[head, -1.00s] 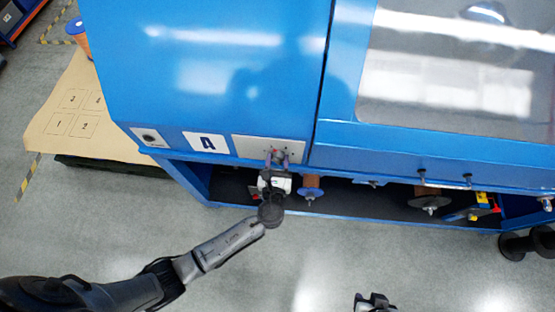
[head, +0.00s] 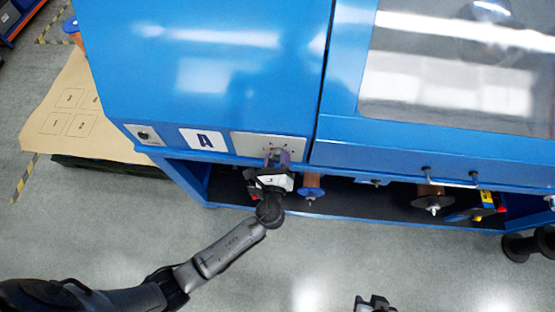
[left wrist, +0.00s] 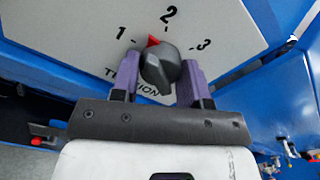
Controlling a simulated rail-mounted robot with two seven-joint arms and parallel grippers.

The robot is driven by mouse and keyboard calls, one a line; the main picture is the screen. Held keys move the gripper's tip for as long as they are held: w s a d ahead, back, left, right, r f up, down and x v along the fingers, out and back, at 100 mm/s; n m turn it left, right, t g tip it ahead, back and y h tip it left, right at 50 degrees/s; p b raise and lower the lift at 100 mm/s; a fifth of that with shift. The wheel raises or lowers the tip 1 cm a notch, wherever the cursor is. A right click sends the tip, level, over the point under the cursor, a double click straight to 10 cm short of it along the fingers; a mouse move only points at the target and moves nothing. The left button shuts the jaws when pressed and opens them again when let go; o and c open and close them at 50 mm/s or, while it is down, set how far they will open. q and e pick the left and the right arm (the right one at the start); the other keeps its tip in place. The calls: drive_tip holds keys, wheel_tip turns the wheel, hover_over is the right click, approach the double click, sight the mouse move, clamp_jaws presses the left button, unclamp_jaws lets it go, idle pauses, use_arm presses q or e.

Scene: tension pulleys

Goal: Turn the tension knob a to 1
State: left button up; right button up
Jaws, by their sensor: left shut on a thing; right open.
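The tension knob a is a dark grey knob (left wrist: 160,70) with a red pointer, on a light plate marked 1, 2, 3 and "TENSION" in the left wrist view. Its pointer lies between 1 and 2. My left gripper (left wrist: 160,62) has its purple fingers on either side of the knob and is shut on it. My right gripper (head: 375,302) is at the bottom edge, away from the machine, and open.
The blue machine (head: 210,70) fills the top. Under it, an open shelf holds a brown spool (head: 311,183) just right of my left gripper and more spools further right.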

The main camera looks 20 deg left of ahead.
use_arm(q)
drive_tip(key=n+b, duration=0.2)
drive_tip(key=n, duration=0.2)
drive_tip(key=shift+f, duration=0.1)
drive_tip(key=shift+n+b, duration=0.7)
drive_tip(key=shift+n, duration=0.6)
drive_tip(key=o, duration=0.9)
drive_tip(key=b+v, duration=0.1)
drive_tip(key=v, duration=1.2)
drive_tip(key=shift+s+d, duration=0.15)
drive_tip(key=shift+s, duration=0.25)
